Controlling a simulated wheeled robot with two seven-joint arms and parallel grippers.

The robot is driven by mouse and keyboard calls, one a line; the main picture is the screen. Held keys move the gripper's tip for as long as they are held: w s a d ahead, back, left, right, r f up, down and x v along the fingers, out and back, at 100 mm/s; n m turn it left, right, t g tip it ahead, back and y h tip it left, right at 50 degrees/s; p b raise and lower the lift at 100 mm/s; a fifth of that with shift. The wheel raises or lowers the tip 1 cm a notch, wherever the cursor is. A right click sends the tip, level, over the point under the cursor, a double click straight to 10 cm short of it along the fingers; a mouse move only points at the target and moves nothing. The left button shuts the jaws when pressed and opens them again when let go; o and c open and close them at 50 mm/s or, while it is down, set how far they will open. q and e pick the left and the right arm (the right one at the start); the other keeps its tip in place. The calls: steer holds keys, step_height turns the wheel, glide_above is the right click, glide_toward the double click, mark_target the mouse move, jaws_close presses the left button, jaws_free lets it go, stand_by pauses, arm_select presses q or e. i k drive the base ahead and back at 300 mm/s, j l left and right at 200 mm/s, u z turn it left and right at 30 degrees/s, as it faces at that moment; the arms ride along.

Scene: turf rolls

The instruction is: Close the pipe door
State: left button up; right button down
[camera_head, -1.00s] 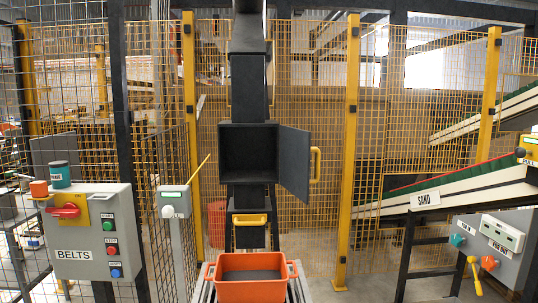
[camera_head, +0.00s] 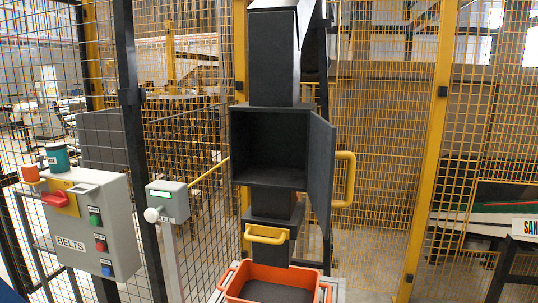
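The pipe door (camera_head: 318,174) is a dark panel hinged on the right side of the open box (camera_head: 268,145) in the black vertical pipe (camera_head: 274,62). It stands swung open toward me, so the dark, empty-looking inside of the box shows. A yellow handle (camera_head: 345,180) sticks out from the right face of the door. Neither of my grippers shows in the head view.
Below the box is a yellow handle (camera_head: 266,234) on the lower pipe, above an orange crate (camera_head: 235,288) with dark contents. A grey BELTS panel (camera_head: 85,225) and a small control post (camera_head: 168,203) stand left. Yellow mesh fencing surrounds the pipe.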

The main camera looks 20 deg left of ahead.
mark_target(323, 154)
steer(key=i+l+u, duration=0.6)
steer(key=l+u, duration=0.15)
steer(key=l, duration=0.15)
steer(key=i+l+u, duration=0.25)
steer(key=k+l, duration=0.1)
